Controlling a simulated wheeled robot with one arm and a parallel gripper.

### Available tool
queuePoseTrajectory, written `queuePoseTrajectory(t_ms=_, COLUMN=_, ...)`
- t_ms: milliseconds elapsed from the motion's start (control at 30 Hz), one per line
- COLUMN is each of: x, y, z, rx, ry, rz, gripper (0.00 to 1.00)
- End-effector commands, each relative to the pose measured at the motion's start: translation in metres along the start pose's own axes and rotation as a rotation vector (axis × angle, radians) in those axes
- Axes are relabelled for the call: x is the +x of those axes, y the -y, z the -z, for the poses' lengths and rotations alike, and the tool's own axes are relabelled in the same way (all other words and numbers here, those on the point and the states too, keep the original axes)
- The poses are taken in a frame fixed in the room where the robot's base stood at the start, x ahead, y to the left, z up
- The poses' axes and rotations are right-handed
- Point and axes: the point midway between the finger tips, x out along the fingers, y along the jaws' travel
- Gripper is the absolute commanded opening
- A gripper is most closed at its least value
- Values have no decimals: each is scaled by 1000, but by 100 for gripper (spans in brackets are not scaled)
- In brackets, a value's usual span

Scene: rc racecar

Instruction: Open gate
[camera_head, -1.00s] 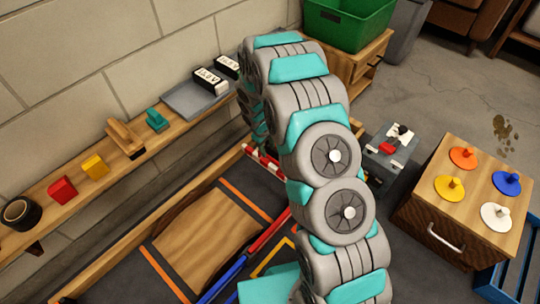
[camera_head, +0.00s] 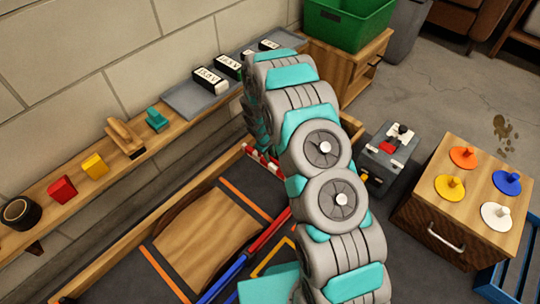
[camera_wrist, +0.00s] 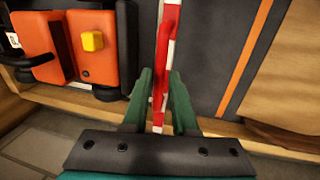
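The gate is a red-and-white striped bar with a red handle (camera_wrist: 161,60), seen upright in the picture in the wrist view. In the head view a short stretch of the striped gate bar (camera_head: 262,164) shows at the track's wooden edge, left of my arm. My gripper (camera_wrist: 162,75) has its two green fingers on either side of the red handle. The fingers stand apart, with a small gap to the handle visible, so they look open around it. Firm contact cannot be made out. In the head view my arm hides the gripper.
An orange-and-black vehicle-like object with a yellow block (camera_wrist: 92,41) lies left of the gripper. A wooden ramp (camera_head: 207,232) and red and blue rails (camera_head: 268,233) lie on the dark track. A shelf (camera_head: 130,165) runs along the wall. A cabinet with coloured discs (camera_head: 465,215) stands right.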

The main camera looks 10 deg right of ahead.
Motion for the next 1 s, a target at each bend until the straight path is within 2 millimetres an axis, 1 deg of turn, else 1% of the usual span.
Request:
queuePoseTrajectory(t_ms=33, x=0, y=0, z=0, rx=0, ry=0, rz=0, gripper=20)
queuePoseTrajectory(t_ms=200, x=0, y=0, z=0, rx=0, ry=0, rz=0, gripper=1)
queuePoseTrajectory(t_ms=1000, x=0, y=0, z=0, rx=0, ry=0, rz=0, gripper=0)
